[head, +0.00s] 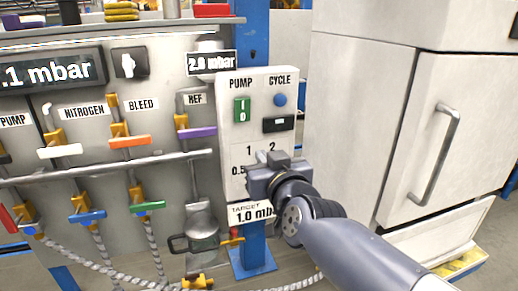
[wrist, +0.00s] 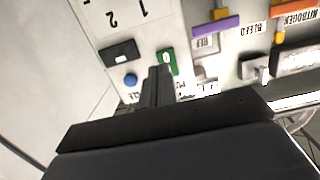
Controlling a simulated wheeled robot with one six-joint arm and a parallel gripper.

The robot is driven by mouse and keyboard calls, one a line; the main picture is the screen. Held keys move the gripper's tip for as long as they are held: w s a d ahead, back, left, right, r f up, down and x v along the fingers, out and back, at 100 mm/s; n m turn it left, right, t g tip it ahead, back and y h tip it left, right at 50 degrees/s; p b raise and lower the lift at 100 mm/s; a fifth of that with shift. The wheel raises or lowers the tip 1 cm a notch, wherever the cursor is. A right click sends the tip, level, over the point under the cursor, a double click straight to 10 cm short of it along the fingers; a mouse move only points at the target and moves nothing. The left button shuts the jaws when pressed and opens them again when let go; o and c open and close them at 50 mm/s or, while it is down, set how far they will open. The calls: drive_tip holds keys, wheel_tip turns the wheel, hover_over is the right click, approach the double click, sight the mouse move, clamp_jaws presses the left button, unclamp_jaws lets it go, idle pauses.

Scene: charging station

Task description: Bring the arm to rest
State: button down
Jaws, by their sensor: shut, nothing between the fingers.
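My gripper (head: 272,172) is in front of the lower part of the white control box (head: 228,130) in the head view and hides part of its dial area. In the wrist view my gripper's fingers (wrist: 157,82) are together with nothing between them. They point toward the box, which appears turned over there. The box carries a green pump switch (head: 242,110), a blue cycle button (head: 280,100) and a black rocker (head: 278,124). The green switch (wrist: 168,62) and blue button (wrist: 131,80) show beside the fingers in the wrist view. I cannot tell whether the fingers touch the box.
To the left is a panel with coloured valve handles, such as the orange bleed one (head: 130,141), and a rail (head: 110,168). Ropes hang below. A white cabinet (head: 360,120) with a metal handle (head: 435,155) stands close on the right. A blue post (head: 252,250) is below the box.

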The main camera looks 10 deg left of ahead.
drive_tip(key=shift+s+d+f, duration=0.1)
drive_tip(key=shift+s+d, duration=0.1)
drive_tip(key=shift+s, duration=0.15)
drive_tip(key=shift+w+a, duration=0.1)
drive_tip(key=shift+w, duration=0.05)
